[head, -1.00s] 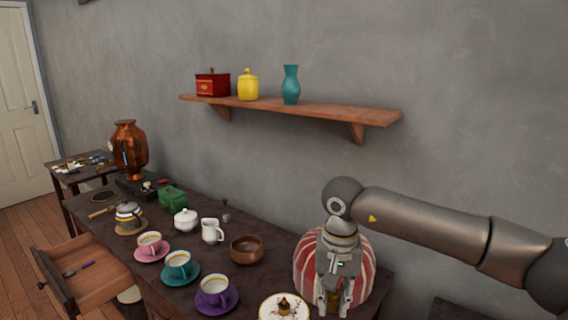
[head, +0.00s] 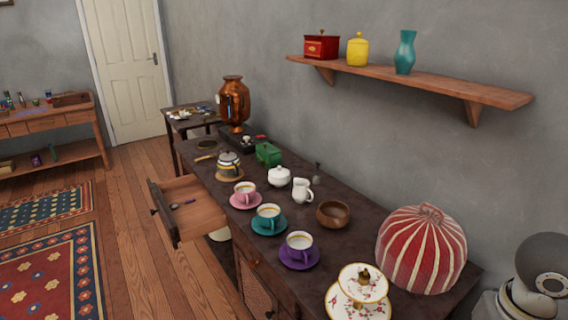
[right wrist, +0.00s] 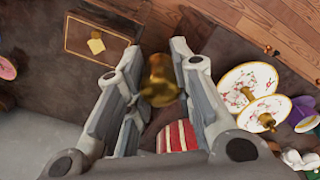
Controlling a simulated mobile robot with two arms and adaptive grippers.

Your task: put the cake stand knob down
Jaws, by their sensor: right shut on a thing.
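The cake stand knob (right wrist: 160,82) is a brass piece between the fingers of my right gripper (right wrist: 158,75) in the right wrist view. My right gripper is shut on it, above the dark table top. The two-tier cake stand (head: 345,307) is white with a flower pattern and gold rims, at the table's near end in the head view. It also shows at the right of the right wrist view (right wrist: 235,80). A brass fitting (head: 364,274) shows on its upper plate. My left gripper is not in view.
A red-striped tea cozy (head: 420,250) stands right of the cake stand. A purple cup (head: 299,243) on its saucer and a wooden bowl (head: 333,215) are nearby. A drawer (head: 190,207) is open at the table's front. Bare table top (head: 350,242) shows between bowl and cozy.

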